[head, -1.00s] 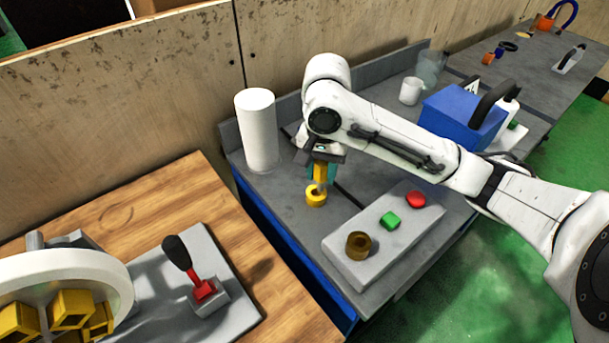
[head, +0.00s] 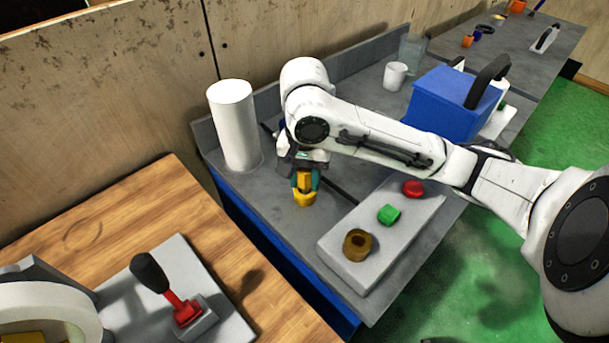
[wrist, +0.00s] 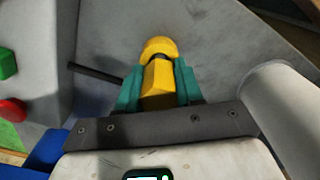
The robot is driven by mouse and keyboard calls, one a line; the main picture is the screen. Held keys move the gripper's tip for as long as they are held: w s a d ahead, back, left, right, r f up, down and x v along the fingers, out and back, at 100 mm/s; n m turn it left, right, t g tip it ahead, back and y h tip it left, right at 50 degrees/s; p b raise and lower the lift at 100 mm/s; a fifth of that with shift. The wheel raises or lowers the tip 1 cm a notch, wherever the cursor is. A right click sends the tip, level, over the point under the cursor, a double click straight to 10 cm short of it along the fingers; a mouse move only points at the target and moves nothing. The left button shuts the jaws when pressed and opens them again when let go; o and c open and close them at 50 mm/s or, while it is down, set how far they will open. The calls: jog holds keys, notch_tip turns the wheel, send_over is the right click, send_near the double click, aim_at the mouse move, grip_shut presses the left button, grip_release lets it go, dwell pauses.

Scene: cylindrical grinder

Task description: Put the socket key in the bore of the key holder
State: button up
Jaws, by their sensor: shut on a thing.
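The socket key (head: 304,182) has a yellow, faceted body and stands about upright between the teal fingers of my gripper (head: 305,183). My gripper is shut on it, and the key also shows in the wrist view (wrist: 158,84).
A white cylinder (head: 236,125) stands close left of my gripper. A grey block with a brown ring (head: 357,245), a green button (head: 390,214) and a red button (head: 413,188) lies to the right. A dark rod lies on the bench nearby. A blue box (head: 445,105) stands further back.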

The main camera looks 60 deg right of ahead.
jog(key=o, duration=1.1)
jog(key=shift+f, duration=0.15)
notch_tip(320, 180, up, 12)
jog(key=p, duration=0.3)
jog(key=shift+r, duration=0.2)
